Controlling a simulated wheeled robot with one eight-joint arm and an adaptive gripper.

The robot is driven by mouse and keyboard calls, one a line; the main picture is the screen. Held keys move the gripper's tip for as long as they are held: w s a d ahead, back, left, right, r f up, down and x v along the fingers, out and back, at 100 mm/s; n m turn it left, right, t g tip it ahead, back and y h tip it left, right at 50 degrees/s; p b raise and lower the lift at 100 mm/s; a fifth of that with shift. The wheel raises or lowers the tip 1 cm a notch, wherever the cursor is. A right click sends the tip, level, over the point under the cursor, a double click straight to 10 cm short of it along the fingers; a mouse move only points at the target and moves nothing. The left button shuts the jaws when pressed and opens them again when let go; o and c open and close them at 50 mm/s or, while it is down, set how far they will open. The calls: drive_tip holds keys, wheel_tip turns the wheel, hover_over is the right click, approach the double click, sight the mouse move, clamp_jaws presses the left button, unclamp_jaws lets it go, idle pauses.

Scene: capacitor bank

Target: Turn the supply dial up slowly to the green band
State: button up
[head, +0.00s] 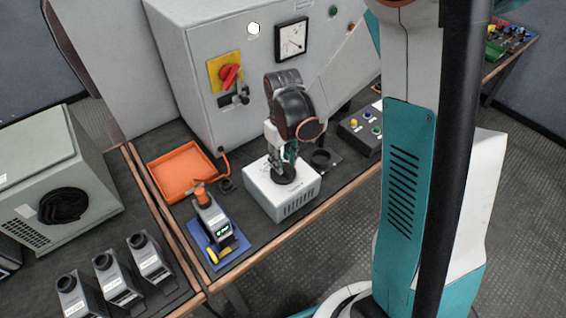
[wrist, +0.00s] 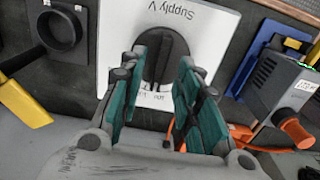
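The supply dial (wrist: 160,58) is a round black knob with a raised grip bar, on a white box (head: 262,192) labelled "Supply V". My gripper (head: 284,168) points down over the dial in the head view. In the wrist view its teal fingers (wrist: 167,60) stand apart on either side of the knob, with the grip bar between them. The gripper looks open; whether a fingertip touches the knob cannot be told. Marks near the knob are partly hidden by the fingers. A square white meter (head: 291,39) is on the grey cabinet; its reading and any green band are too small to make out.
The grey cabinet (head: 195,85) with a red switch (head: 229,75) rises behind the bench. An orange tray (head: 180,172), an orange-topped device (head: 211,215) on a blue mat and a dark button box (head: 365,128) stand around the white box.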

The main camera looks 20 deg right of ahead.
wheel_tip(320, 180, up, 10)
idle(0.4)
drive_tip(key=shift+f, duration=0.1)
idle(1.9)
wheel_tip(320, 180, down, 12)
drive_tip(key=shift+f+b, duration=0.15)
drive_tip(key=shift+b, duration=1.05)
clamp_jaws()
